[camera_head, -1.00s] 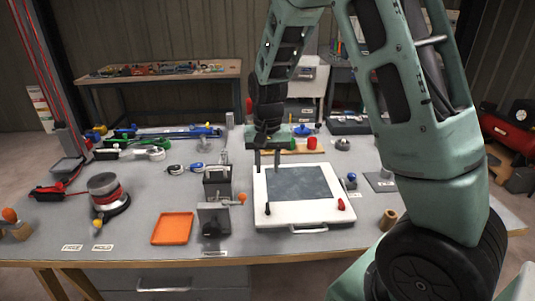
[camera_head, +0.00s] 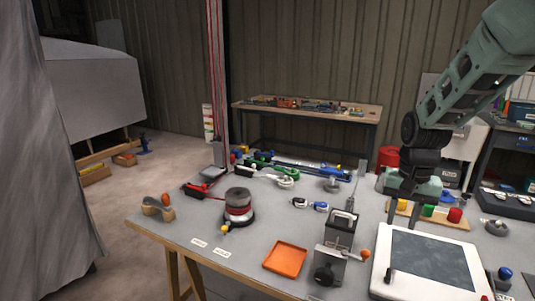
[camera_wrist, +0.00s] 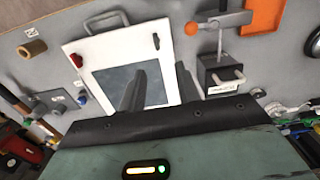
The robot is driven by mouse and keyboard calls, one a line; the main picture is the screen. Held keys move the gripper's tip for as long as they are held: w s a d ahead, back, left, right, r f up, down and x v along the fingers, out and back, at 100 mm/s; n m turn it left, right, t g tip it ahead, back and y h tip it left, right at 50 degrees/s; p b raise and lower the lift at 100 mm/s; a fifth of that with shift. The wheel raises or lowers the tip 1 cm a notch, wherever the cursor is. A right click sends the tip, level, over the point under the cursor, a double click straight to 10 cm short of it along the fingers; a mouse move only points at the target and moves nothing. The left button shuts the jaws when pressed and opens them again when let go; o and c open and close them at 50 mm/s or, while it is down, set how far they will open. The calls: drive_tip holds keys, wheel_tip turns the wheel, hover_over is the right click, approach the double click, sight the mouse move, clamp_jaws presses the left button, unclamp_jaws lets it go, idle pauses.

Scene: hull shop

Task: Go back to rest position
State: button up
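My gripper (camera_head: 402,208) is in the right part of the head view, pointing down above the workbench (camera_head: 190,222), near the far edge of a white case with a dark panel (camera_head: 382,262). In the wrist view my gripper (camera_wrist: 160,70) has its two fingers apart with nothing between them. The case shows below the fingers there. My arm reaches in from the upper right of the head view.
An orange tray (camera_head: 285,259), a grey clamp device (camera_head: 328,265) and a red-wound spool (camera_head: 238,205) stand on the bench. Coloured clamps lie behind. A second bench (camera_head: 345,108) stands at the wall. Open floor (camera_head: 140,190) shows at the left.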

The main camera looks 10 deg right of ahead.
drive_tip(key=s+a+r+n, duration=0.1)
drive_tip(key=s+a+n, duration=0.4)
drive_tip(key=a, duration=0.4)
drive_tip(key=s+a+r+n, duration=0.1)
drive_tip(key=s+a+n, duration=0.2)
drive_tip(key=s+a, duration=0.5)
drive_tip(key=s+a+n, duration=0.6)
drive_tip(key=s, duration=0.5)
drive_tip(key=shift+s, duration=0.15)
drive_tip(key=shift+r, duration=0.1)
